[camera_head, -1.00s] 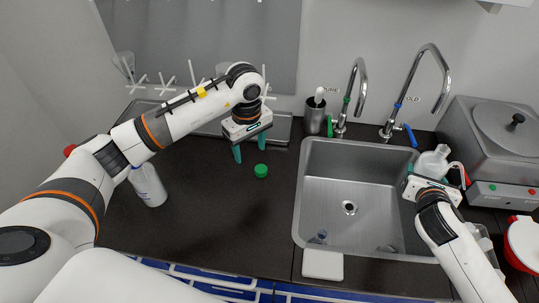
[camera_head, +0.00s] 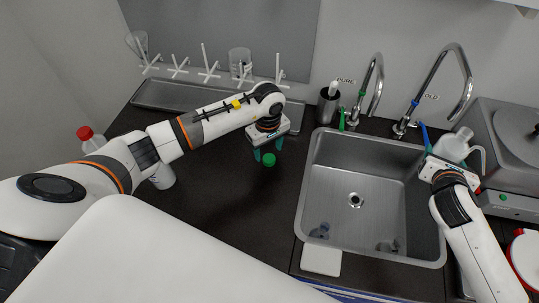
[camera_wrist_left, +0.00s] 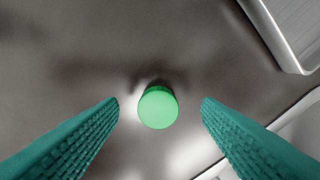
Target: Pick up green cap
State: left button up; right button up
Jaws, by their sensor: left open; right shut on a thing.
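The green cap (camera_head: 268,159) lies on the dark countertop left of the sink. It also shows in the left wrist view (camera_wrist_left: 158,107), centred between the two teal fingers. My left gripper (camera_head: 268,152) points down over the cap with its fingers apart, one on each side and not touching it in the wrist view. My right gripper (camera_head: 452,158) is at the right side of the sink, shut on a white wash bottle (camera_head: 454,146). Its fingers are mostly hidden.
A steel sink (camera_head: 325,215) with glassware in it lies right of the cap. A drying rack tray (camera_head: 165,95) is at the back left. A red-capped bottle (camera_head: 88,137) stands left behind my left arm.

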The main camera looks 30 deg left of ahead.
aim_at(269, 160)
pick_arm(q)
jog(key=shift+s+f, duration=0.2)
jog(key=shift+f, duration=0.8)
pick_arm(e)
jog(key=shift+s+r, duration=0.15)
jog(key=shift+r, duration=0.65)
pick_arm(q)
jog(key=shift+f, duration=0.25)
jog(key=shift+w+f, duration=0.1)
jog(key=shift+w, duration=0.05)
pick_arm(e)
jog(key=shift+f, duration=0.1)
pick_arm(q)
jog(key=shift+c, duration=0.6)
jog(key=c, duration=0.9)
jog(key=shift+c, duration=0.2)
